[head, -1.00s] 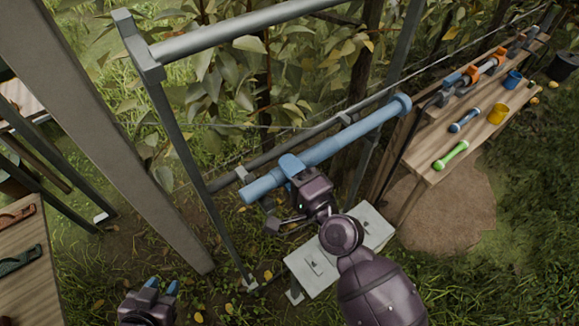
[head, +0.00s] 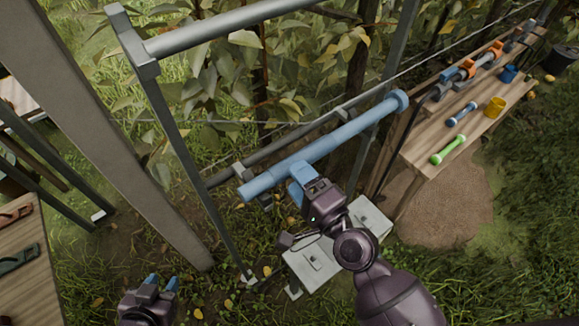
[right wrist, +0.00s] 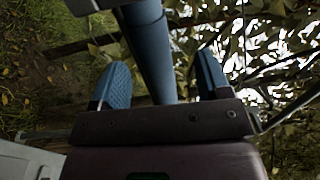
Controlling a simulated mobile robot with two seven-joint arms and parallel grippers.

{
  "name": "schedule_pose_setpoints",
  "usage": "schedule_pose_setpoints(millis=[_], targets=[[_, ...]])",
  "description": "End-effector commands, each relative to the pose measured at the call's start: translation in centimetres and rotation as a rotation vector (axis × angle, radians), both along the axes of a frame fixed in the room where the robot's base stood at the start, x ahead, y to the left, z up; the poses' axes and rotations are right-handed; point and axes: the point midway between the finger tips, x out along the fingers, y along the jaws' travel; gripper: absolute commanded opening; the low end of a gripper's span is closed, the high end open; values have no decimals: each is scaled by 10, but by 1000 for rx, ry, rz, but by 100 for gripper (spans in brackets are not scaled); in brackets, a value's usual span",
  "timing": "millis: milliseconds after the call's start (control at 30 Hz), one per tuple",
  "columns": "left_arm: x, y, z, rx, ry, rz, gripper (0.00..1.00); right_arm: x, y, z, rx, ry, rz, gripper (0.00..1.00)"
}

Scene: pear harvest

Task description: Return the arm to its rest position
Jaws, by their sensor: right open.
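My right gripper (head: 299,178) is at the lower edge of the blue bar (head: 350,131) in the head view. In the right wrist view the two blue fingers of this gripper (right wrist: 160,80) are spread apart. The blue bar (right wrist: 148,45) shows in the gap between them, and nothing is gripped. I cannot tell whether a finger touches the bar. My left gripper (head: 162,282) is low at the left of the head view, with its blue fingertips apart and nothing between them.
A grey metal frame (head: 170,120) stands around the blue bar. A pale grey stand (head: 312,264) is below my right arm. A wooden bench (head: 425,150) at the right holds a green dumbbell-shaped piece (head: 449,149) and a yellow cup (head: 494,108). Another wooden table (head: 22,285) is at the left.

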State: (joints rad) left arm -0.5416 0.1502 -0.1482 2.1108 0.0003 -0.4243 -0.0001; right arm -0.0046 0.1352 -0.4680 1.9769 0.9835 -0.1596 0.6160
Motion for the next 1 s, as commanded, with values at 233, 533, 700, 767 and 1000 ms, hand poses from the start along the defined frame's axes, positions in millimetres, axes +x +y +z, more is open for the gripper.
schedule_pose_setpoints(millis=[233,533,700,767,1000], targets=[[-2,2,-5,8,10,-7,38,-35,-25,-3,-1,3,1,70],[-1,1,-5,6,5,-7,38,-52,-36,-3,2,1,0,70],[2,0,-3,1,-1,-3,38,-53,-37,-3,2,0,0,70],[2,-1,-3,-1,-2,-1,38,-53,-37,-3,2,0,0,70],[3,-2,-2,-4,-4,3,38,-55,-34,-8,-153,-79,19,70]])
